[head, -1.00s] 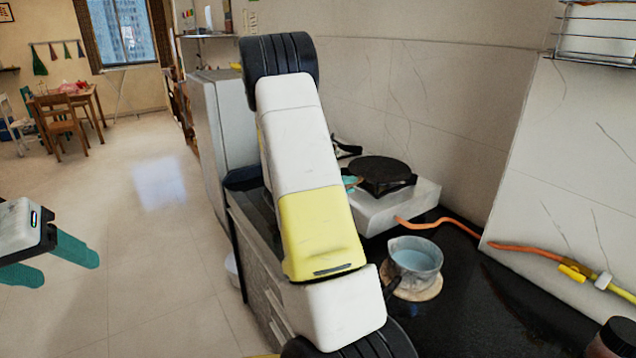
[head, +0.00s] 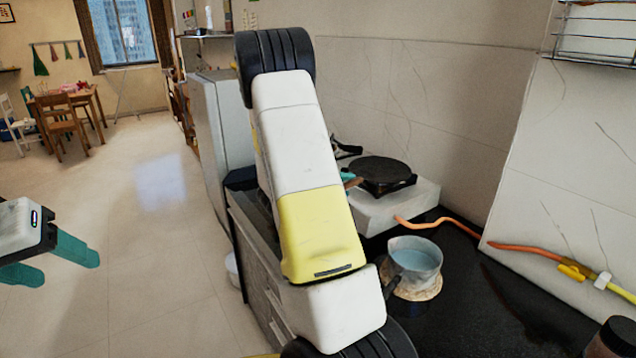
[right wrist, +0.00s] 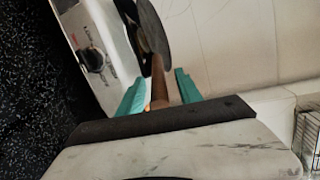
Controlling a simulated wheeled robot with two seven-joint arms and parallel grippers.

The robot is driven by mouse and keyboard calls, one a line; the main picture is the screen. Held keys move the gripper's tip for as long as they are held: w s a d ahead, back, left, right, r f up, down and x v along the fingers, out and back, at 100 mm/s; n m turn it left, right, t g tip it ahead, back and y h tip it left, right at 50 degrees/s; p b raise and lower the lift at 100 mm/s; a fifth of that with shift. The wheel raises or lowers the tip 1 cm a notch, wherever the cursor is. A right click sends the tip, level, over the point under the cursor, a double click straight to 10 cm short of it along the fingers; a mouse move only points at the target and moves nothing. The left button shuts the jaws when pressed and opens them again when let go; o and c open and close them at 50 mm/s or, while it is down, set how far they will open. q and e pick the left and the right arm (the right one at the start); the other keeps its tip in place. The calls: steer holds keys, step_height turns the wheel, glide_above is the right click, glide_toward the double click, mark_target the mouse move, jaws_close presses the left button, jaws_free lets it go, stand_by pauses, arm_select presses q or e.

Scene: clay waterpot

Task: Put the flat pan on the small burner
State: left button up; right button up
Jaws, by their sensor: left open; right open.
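The flat pan (head: 378,171), dark and round, lies on the black grate of the white stove (head: 400,208); its brown handle (head: 354,182) points left. My right arm hides part of the stove and most of my right gripper. In the right wrist view, my right gripper (right wrist: 158,91) is open, with teal fingers on either side of the handle (right wrist: 158,75) and gaps beside it. The pan's disc (right wrist: 178,40) and the stove with a black knob (right wrist: 92,60) show beyond. I cannot tell which burner is the small one. My left gripper (head: 70,262) is open and empty, over the floor.
An orange hose (head: 540,252) runs to the right. A tiled wall rises behind; a jar (head: 612,338) stands at lower right.

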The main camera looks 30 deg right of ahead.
steer(key=v, duration=1)
steer(key=s+a+r+m+g+y, duration=0.1)
steer(key=s+a+m+g+y, duration=0.2)
steer(key=s+m, duration=0.5)
steer(key=s+a+r+m+g+y, duration=0.1)
steer(key=s+a+r+m+y, duration=0.1)
steer(key=s+m+y, duration=0.65)
steer(key=s+a+r+m+t+y, duration=0.2)
steer(key=a+r+m+t, duration=0.1)
steer(key=a+m, duration=0.5)
steer(key=s+a+r+m+t+y, duration=0.3)
steer(key=a+r+m, duration=0.3)
steer(key=a+m, duration=0.3)
steer(key=shift+a+r+m, duration=0.2)
steer(key=shift+a+m, duration=0.1)
steer(key=shift+m, duration=1.35)
steer(key=shift+s+y, duration=0.1)
steer(key=shift+y, duration=0.15)
